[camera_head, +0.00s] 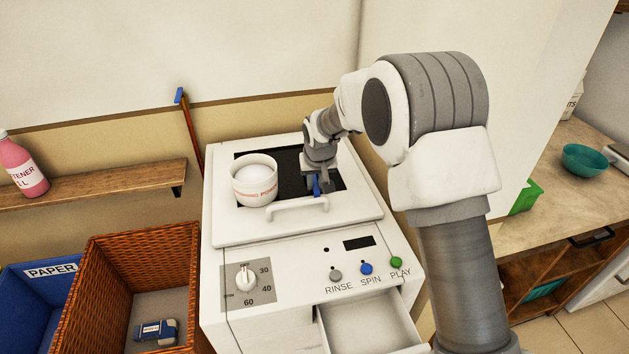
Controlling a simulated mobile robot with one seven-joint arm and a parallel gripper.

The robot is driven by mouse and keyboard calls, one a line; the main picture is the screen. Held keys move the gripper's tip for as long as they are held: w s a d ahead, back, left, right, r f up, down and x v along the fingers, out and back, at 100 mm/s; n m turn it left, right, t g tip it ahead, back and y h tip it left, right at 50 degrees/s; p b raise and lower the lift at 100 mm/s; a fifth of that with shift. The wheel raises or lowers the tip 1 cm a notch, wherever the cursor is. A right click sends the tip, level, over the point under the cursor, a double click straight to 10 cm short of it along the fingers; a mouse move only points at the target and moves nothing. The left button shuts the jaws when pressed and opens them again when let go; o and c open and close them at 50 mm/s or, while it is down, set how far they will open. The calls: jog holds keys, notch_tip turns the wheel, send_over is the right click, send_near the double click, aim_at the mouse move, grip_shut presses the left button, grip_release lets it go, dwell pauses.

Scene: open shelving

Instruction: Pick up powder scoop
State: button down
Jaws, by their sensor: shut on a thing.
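My gripper (318,181) points down over the dark top panel of the white washing machine (292,230), behind its front handle. It is shut on a small blue thing, which looks like the powder scoop (317,187). Only a narrow blue strip of it shows below the jaws; the rest is hidden. I cannot tell whether it touches the machine's top. A white round tub (254,186) with red lettering and white powder in it stands to the left of my gripper, apart from it.
A wicker basket (105,245) with a blue and white item inside and a blue paper bin (25,285) stand at left. A shelf (95,186) holds a pink bottle (20,165). The machine's front drawer (370,325) is open. A wall stands at right, beside my arm.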

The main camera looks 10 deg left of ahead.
notch_tip(320, 180, up, 4)
jog(key=shift+r, duration=0.2)
jog(key=s+d+r, duration=0.5)
jog(key=d+r, duration=0.1)
jog(key=d, duration=0.4)
jog(key=shift+d+r, duration=0.2)
jog(key=shift+d, duration=0.05)
jog(key=shift+w+r+p, duration=0.1)
jog(key=shift+r+p, duration=0.05)
jog(key=shift+p, duration=0.2)
dwell(0.8)
